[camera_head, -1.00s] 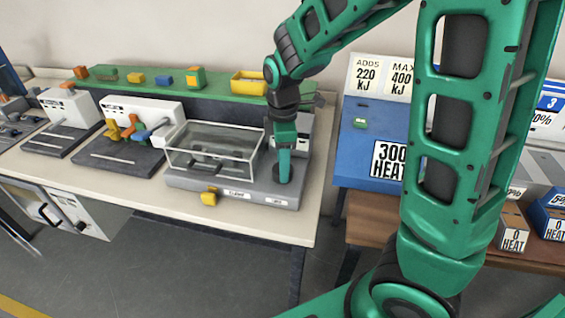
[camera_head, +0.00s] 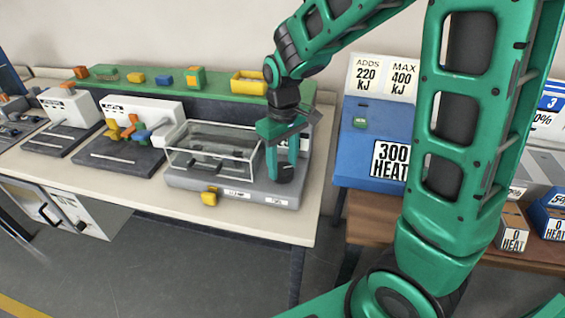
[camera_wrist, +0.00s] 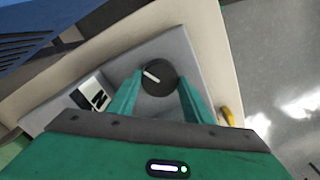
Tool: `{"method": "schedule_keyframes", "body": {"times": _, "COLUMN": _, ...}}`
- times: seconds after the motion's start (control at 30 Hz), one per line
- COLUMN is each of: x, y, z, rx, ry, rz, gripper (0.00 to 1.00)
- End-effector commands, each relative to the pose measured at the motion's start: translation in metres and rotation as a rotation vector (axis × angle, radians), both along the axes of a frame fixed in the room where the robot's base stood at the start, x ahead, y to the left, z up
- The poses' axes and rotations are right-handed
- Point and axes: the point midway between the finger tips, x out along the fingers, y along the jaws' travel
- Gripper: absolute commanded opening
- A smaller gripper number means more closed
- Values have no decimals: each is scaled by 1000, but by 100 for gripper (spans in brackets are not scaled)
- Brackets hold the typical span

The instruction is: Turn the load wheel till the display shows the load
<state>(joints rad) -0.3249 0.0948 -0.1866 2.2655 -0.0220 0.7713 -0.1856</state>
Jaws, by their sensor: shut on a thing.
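The load wheel (camera_wrist: 158,77) is a dark round knob with a white pointer line, on the right end of a grey machine (camera_head: 235,192) with a clear box on top. My gripper (camera_wrist: 157,90) points down over it, with one green finger on each side, shut on the wheel. In the head view my gripper (camera_head: 285,168) hides most of the wheel. The display (camera_wrist: 93,95) is a small white panel with dark marks beside the wheel in the wrist view. Its reading is too skewed to tell, and my arm mostly covers it in the head view.
A yellow part (camera_head: 209,196) sits at the machine's front edge. Another grey machine with coloured handles (camera_head: 127,130) stands to the left. A green shelf (camera_head: 150,87) with blocks and a yellow bin (camera_head: 248,83) runs behind. A blue heater box (camera_head: 360,150) stands to the right.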

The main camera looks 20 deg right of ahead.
Motion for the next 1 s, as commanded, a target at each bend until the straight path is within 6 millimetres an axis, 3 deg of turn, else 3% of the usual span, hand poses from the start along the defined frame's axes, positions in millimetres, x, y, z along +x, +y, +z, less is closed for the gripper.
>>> {"method": "schedule_keyframes", "body": {"times": 0.6, "x": 1, "y": 0, "z": 1, "rx": 1, "ry": -5, "rz": -555, "gripper": 23}}
{"method": "schedule_keyframes", "body": {"times": 1.0, "x": 2, "y": 0, "z": 1, "rx": 1, "ry": -4, "rz": -749, "gripper": 23}}
